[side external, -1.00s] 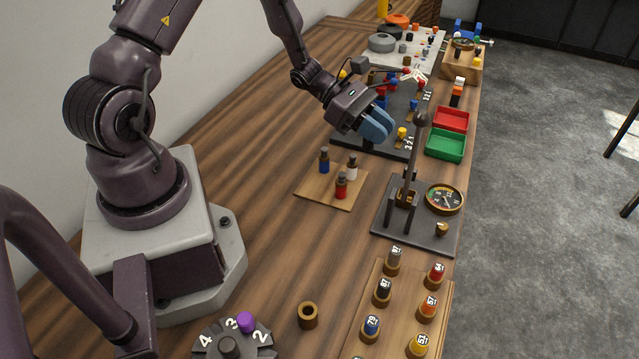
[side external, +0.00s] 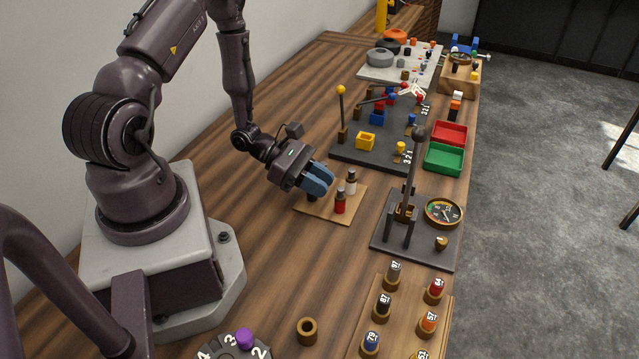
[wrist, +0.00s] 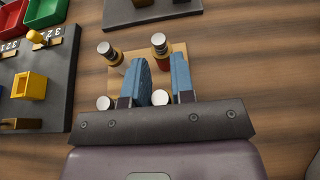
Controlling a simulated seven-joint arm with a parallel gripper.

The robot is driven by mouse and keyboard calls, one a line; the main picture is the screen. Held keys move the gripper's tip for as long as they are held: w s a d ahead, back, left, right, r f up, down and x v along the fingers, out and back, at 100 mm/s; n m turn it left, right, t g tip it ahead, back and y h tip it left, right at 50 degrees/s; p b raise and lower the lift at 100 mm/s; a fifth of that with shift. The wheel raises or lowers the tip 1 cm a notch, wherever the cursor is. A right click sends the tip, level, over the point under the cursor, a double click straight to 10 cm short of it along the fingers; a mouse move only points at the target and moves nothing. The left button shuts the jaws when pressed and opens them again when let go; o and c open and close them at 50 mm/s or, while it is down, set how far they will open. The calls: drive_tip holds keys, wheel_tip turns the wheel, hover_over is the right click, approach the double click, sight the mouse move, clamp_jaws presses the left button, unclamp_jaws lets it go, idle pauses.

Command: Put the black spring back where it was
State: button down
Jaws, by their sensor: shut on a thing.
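My gripper (side external: 318,180) is low over the near-left corner of a small wooden board (side external: 350,215). Its blue fingers are shut around the black spring (side external: 312,197). Only a dark lower part shows under the fingers; its pale round top (wrist: 160,97) is between them in the wrist view. It appears upright, in line with the other pieces; I cannot tell whether it is fully seated. A red piece (side external: 340,203) and a white piece (side external: 351,183) stand on the board. A blue piece is hidden behind the gripper; its pale top (wrist: 104,103) shows in the wrist view.
A dark plate with a yellow box (side external: 366,142) lies behind the board. A lever stand with a gauge (side external: 444,212) is to the right. Red (side external: 450,134) and green (side external: 444,158) trays are beyond. Bare wood lies left and in front of the board.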

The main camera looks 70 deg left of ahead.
drive_tip(key=shift+f, duration=0.35)
drive_tip(key=shift+f, duration=0.1)
drive_tip(key=c, duration=1)
unclamp_jaws()
drive_tip(key=shift+o, duration=0.2)
